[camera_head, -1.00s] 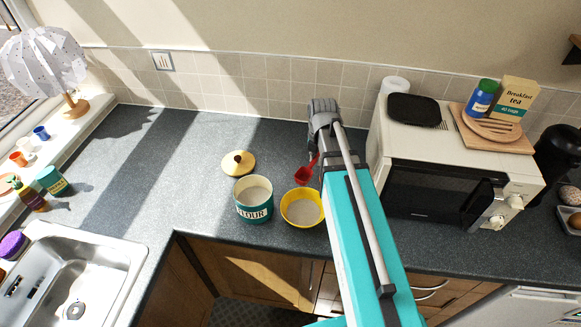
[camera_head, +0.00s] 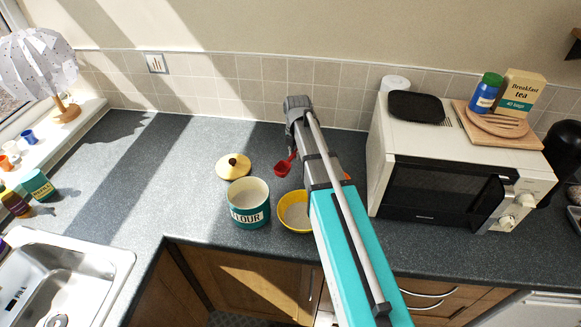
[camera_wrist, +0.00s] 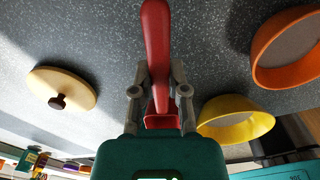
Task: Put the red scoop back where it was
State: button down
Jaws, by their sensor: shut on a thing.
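The red scoop (camera_head: 282,169) shows beside my arm in the head view, behind the yellow bowl and right of the lid. In the wrist view my gripper (camera_wrist: 160,100) is shut on the red scoop (camera_wrist: 156,35), its handle running toward the top edge. My arm hides most of the gripper in the head view. The teal flour canister (camera_head: 249,214) stands open with its pale inside showing. Its cream lid (camera_head: 233,167) with a dark knob lies on the counter behind it. The yellow bowl (camera_head: 288,226), with pale contents, is right of the canister, partly covered by my arm.
An orange bowl (camera_wrist: 268,62) stands near the yellow one, almost wholly hidden by my arm in the head view. The microwave (camera_head: 440,185) is close on the right, the tiled wall behind. The grey counter (camera_head: 180,190) left of the lid is clear up to the sink (camera_head: 60,270).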

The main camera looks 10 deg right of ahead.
jog(key=shift+w+a+f+b, duration=0.25)
jog(key=shift+w+f+b, duration=0.55)
jog(key=shift+f, duration=0.3)
jog(key=shift+w, duration=0.1)
jog(key=shift+w+a+f+b, duration=0.1)
jog(key=shift+w+f+b, duration=0.25)
jog(key=shift+f+b, duration=1.55)
jog(key=shift+f, duration=0.1)
jog(key=shift+f, duration=0.1)
jog(key=c, duration=0.6)
grip_release()
jog(key=shift+c, duration=0.2)
notch_tip(320, 180, up, 12)
jog(key=p, duration=1.2)
